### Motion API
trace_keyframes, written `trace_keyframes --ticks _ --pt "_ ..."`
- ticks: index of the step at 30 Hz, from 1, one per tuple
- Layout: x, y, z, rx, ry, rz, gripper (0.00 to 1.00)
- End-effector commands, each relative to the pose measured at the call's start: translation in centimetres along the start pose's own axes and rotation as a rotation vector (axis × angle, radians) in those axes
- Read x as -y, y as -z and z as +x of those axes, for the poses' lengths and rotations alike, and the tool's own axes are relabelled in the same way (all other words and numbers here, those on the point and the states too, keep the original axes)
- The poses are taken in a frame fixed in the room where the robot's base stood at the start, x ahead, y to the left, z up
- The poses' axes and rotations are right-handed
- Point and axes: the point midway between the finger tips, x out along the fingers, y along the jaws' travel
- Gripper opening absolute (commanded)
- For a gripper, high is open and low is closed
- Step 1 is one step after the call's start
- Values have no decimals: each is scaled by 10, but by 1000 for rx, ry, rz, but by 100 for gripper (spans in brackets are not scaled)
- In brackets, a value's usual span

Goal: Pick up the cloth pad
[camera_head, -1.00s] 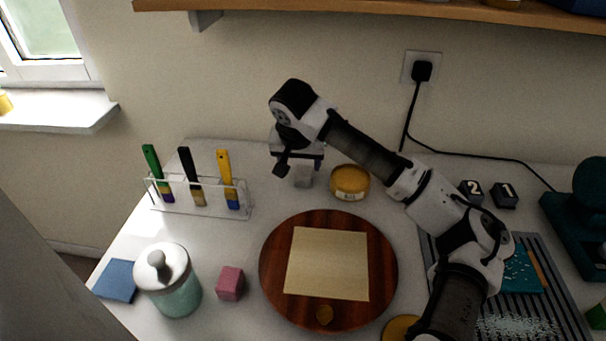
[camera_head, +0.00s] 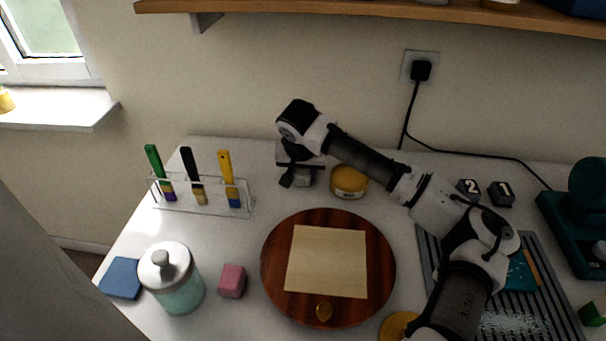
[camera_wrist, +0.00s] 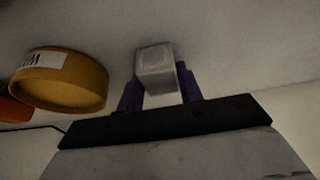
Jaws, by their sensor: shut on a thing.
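My gripper (camera_head: 298,180) is low over the back of the table, left of a yellow jar. In the wrist view, my gripper (camera_wrist: 160,97) has its dark fingers on either side of a small pale grey block (camera_wrist: 155,68) and is shut on it. The block shows only partly in the head view, behind the gripper. I cannot tell from its look whether it is the cloth pad. A flat blue square pad (camera_head: 121,278) lies at the table's left edge, far from my gripper.
The yellow jar (camera_head: 348,182) stands close beside my gripper. A brush rack (camera_head: 200,205) is to the left. A round wooden board (camera_head: 278,285) with a cream sheet lies in front. A glass jar (camera_head: 175,292) and a pink cube (camera_head: 232,281) stand front left.

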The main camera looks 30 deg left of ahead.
Motion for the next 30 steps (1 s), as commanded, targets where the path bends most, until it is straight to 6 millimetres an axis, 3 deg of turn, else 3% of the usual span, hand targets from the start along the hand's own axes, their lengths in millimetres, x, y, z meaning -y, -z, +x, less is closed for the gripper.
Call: trace_keyframes --ticks 8,21,30 --pt "0 2 -4 -1 0 0 14" --pt "1 32 -75 -3 0 1 14" --pt "0 38 -93 0 0 0 14"
